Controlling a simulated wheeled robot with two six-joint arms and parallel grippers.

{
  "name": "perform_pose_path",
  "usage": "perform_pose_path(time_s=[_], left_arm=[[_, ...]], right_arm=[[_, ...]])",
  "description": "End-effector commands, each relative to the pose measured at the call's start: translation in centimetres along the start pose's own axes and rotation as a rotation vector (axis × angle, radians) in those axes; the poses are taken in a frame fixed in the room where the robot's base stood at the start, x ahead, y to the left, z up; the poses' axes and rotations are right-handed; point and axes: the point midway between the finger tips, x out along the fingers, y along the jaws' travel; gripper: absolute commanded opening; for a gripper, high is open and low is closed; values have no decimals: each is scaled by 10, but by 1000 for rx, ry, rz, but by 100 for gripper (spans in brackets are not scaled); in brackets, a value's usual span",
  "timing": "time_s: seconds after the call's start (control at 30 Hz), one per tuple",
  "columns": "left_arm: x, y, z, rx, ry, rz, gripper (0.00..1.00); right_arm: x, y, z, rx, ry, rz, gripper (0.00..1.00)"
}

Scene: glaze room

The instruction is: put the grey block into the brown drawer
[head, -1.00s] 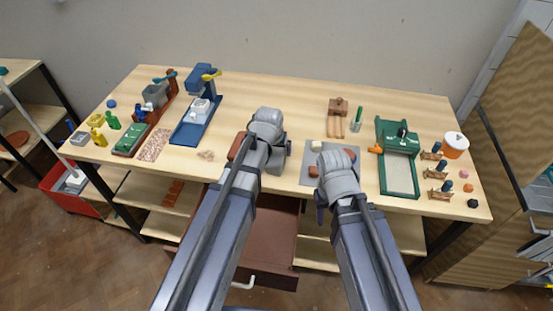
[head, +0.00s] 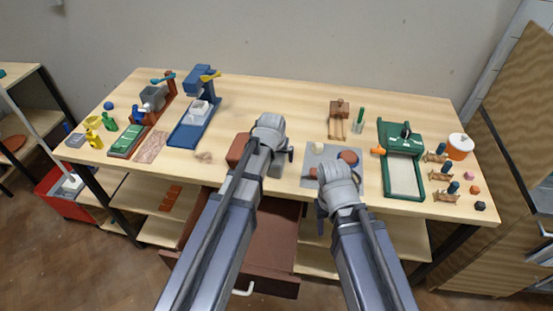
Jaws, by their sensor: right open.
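A grey block (head: 276,165) shows near the table's front edge, partly hidden by my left wrist. My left gripper (head: 290,154) is at the block, mostly hidden behind its own wrist; only a dark finger part shows, and I cannot tell whether it touches the block. The brown drawer (head: 272,245) is pulled out below the table front, with a white handle, and its visible inside looks empty; my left arm covers part of it. My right gripper (head: 320,208) is open at the front edge, by the grey mat, its fingers partly hidden by the wrist.
A red-brown block (head: 238,147) stands left of the grey block. A grey mat (head: 312,181) bears several small pieces. A green tray machine (head: 384,177) is to the right, a blue press (head: 187,134) to the left.

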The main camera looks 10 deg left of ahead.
Motion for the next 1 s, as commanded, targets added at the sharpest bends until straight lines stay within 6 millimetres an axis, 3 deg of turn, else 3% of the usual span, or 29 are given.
perform_pose_path(time_s=[0.37, 1.0], left_arm=[[2, 0, 1, 0, 0, 0, 100], [2, 0, 1, 0, 0, 0, 29]], right_arm=[[2, 0, 0, 0, 0, 0, 50], [2, 0, 0, 0, 0, 0, 50]])
